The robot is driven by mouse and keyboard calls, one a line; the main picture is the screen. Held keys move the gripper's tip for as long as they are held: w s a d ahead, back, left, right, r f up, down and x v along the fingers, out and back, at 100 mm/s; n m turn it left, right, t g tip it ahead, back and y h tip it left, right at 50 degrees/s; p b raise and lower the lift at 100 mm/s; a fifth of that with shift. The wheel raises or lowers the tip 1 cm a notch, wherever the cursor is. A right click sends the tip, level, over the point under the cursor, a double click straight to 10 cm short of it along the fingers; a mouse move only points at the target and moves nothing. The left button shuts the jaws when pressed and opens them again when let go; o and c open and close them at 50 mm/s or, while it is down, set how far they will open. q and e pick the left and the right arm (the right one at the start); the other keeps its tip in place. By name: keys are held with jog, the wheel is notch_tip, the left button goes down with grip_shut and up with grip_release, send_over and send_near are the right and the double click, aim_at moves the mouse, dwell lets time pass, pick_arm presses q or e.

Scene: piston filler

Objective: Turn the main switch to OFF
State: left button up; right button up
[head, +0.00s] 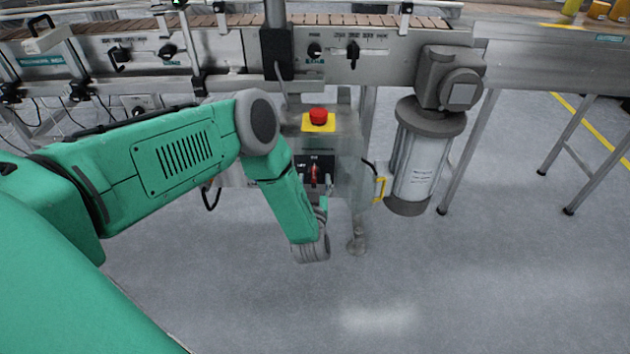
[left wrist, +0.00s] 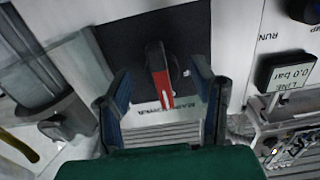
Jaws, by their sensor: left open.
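The main switch (head: 315,174) is a red handle on a black plate on the front of the grey control box, below the red emergency button. In the left wrist view its red and black handle (left wrist: 161,82) stands close to upright in the picture, with partly covered lettering beside it. My left gripper (left wrist: 160,90) is open, with one finger on each side of the handle. Gaps show between handle and fingers, so no firm grip is visible. In the head view my left gripper (head: 322,204) is small and partly hidden by my wrist. My right gripper is not in view.
The red emergency button (head: 318,116) on a yellow plate sits just above the switch. A motor with a pale cylinder (head: 422,160) hangs to the right. The conveyor (head: 220,58) runs across the back.

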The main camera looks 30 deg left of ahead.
pick_arm(q)
jog(key=shift+x, duration=0.9)
jog(key=c, duration=1.1)
